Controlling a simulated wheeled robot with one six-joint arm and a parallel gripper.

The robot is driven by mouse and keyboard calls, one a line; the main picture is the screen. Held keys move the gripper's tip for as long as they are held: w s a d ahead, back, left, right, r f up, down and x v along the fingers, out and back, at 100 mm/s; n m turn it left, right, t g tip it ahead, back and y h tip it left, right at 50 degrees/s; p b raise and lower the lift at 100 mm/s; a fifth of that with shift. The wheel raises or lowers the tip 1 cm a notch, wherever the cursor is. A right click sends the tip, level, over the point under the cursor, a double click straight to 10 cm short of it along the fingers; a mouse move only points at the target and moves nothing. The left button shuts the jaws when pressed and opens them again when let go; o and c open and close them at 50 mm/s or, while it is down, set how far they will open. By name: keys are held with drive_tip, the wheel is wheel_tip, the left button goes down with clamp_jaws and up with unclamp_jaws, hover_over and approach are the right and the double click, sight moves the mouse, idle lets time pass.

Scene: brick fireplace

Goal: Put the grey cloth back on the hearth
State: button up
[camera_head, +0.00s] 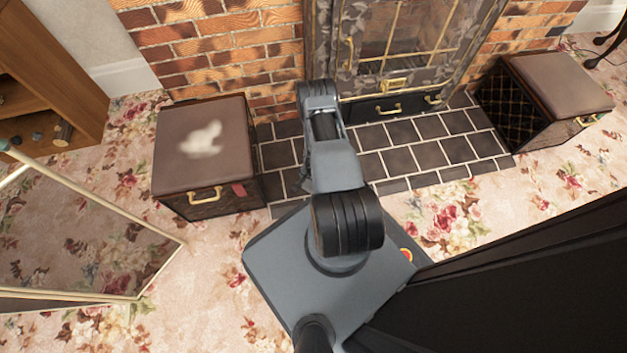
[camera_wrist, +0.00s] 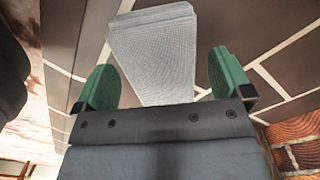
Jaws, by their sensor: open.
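The grey cloth (camera_wrist: 155,50) shows in the wrist view as a pale, finely woven, folded piece against the dark hearth tiles. It appears to lie flat on them, and its near edge is hidden by my gripper. My gripper (camera_wrist: 162,79) has two green fingertips set wide apart, with the cloth showing between and beyond them. Neither finger visibly touches the cloth. The hearth (camera_head: 400,158) is dark tile with pale joints in front of the fireplace. In the head view my arm hides the gripper and the cloth.
A brown padded box (camera_head: 172,172) with a whitish patch (camera_head: 201,139) stands left of the hearth. A similar box (camera_head: 562,83) stands at its right. A glass-panelled frame (camera_head: 75,235) is at far left. The hearth's right part is clear.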

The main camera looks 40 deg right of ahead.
drive_tip(key=w+a+r+n+p, duration=0.2)
drive_tip(key=w+a+r, duration=0.1)
drive_tip(key=r, duration=1.1)
drive_tip(key=w+a+r+n+t+p, duration=0.1)
drive_tip(key=w+a+r+n, duration=0.15)
drive_tip(key=r, duration=1.15)
drive_tip(key=w+a+r+n+p, duration=0.2)
drive_tip(key=r+n, duration=0.1)
drive_tip(key=r, duration=1.1)
drive_tip(key=s+a+r+n, duration=0.3)
drive_tip(key=s+a+r, duration=0.2)
drive_tip(key=s+r, duration=0.2)
drive_tip(key=s+a+r+n+t, duration=0.1)
drive_tip(key=s+a+r+n, duration=0.2)
drive_tip(key=s+r, duration=0.3)
wheel_tip(320, 180, up, 5)
drive_tip(key=shift+s+a+r+n+t, duration=0.1)
drive_tip(key=shift+s+a+n+t, duration=0.25)
drive_tip(key=shift+a, duration=0.5)
